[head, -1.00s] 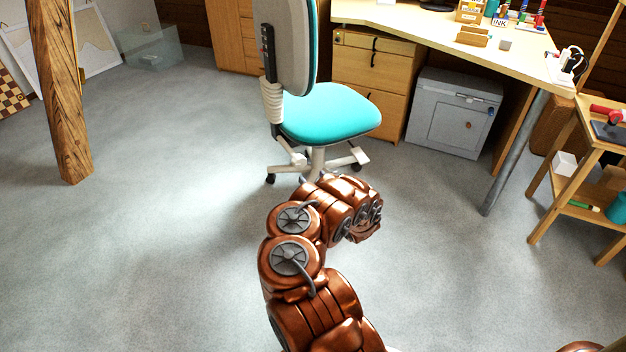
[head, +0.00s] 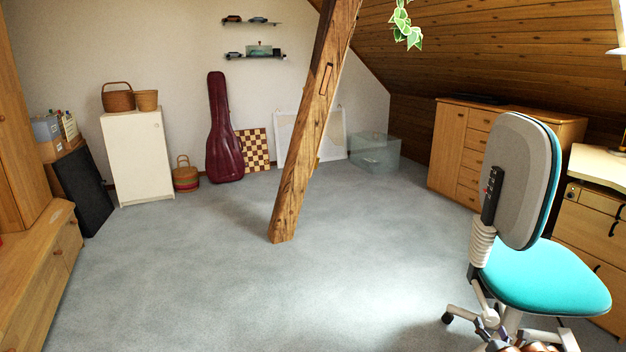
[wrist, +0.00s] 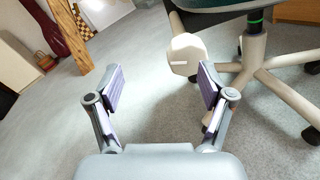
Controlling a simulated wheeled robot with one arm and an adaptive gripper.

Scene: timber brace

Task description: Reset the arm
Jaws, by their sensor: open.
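My gripper (wrist: 160,88) is open in the wrist view, its two fingers wide apart with only grey carpet between them. It is empty. Beyond the right finger stand the beige legs (wrist: 255,75) of the office chair.
The turquoise office chair (head: 545,275) stands at the right, close to my arm. A slanted timber brace (head: 305,150) meets the floor mid-room; its foot shows in the wrist view (wrist: 75,45). A white cabinet (head: 138,160) stands back left. The carpet (head: 200,270) between is clear.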

